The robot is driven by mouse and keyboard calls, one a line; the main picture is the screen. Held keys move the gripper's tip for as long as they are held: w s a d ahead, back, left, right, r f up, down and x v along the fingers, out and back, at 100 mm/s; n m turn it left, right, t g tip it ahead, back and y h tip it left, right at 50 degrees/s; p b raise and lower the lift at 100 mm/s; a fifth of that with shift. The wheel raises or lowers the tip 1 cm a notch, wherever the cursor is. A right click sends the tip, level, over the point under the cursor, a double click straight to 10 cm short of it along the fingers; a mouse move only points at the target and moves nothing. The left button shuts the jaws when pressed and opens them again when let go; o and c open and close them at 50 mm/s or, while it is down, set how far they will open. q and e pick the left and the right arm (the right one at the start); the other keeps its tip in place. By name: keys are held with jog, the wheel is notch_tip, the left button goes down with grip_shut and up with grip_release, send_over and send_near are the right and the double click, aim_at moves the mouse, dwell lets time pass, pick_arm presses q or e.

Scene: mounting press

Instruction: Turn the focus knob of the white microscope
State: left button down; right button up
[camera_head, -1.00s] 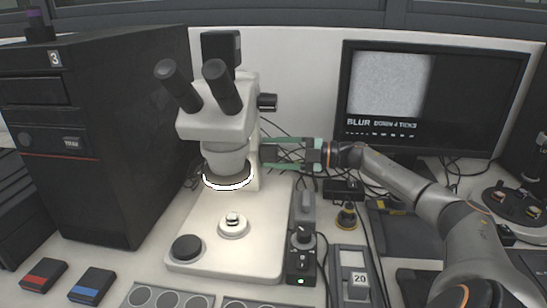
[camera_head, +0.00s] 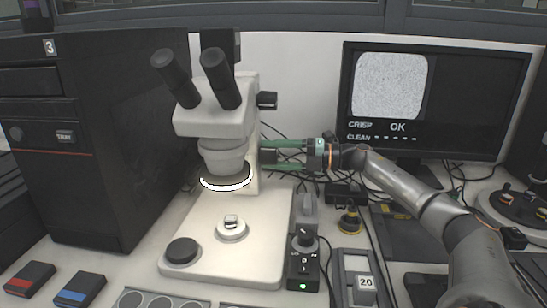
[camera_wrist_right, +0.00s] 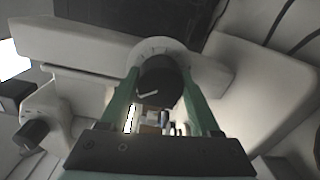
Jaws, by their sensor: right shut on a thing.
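The white microscope (camera_head: 218,125) stands upright on its pale base, left of centre in the head view, with two dark eyepieces and a lit ring below its lens. Its black focus knob (camera_wrist_right: 161,82), with a white mark, sits between the green fingers of my right gripper (camera_wrist_right: 163,88) in the right wrist view. In the head view my right gripper (camera_head: 285,155) reaches the microscope's right side from the right, shut on the knob, which the fingers partly hide there. A small sample sits on the round stage (camera_head: 232,230). My left gripper is not in view.
The monitor (camera_head: 430,105) at the back right reads "CRISP", "CLEAN" and "OK" beside a sharp grainy picture. A black tower (camera_head: 95,150) stands close on the left. A small control box (camera_head: 304,265) and cables lie below my right arm.

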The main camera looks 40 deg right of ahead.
dwell(0.3)
jog(key=o, duration=1.4)
jog(key=shift+v, duration=1.3)
jog(key=shift+b+v, duration=0.3)
jog(key=shift+v, duration=0.95)
jog(key=p, duration=0.2)
send_near(277, 155)
jog(key=d, duration=0.2)
jog(key=shift+s+a+f, duration=0.15)
jog(key=shift+s+a, duration=0.05)
jog(key=shift+s, duration=0.15)
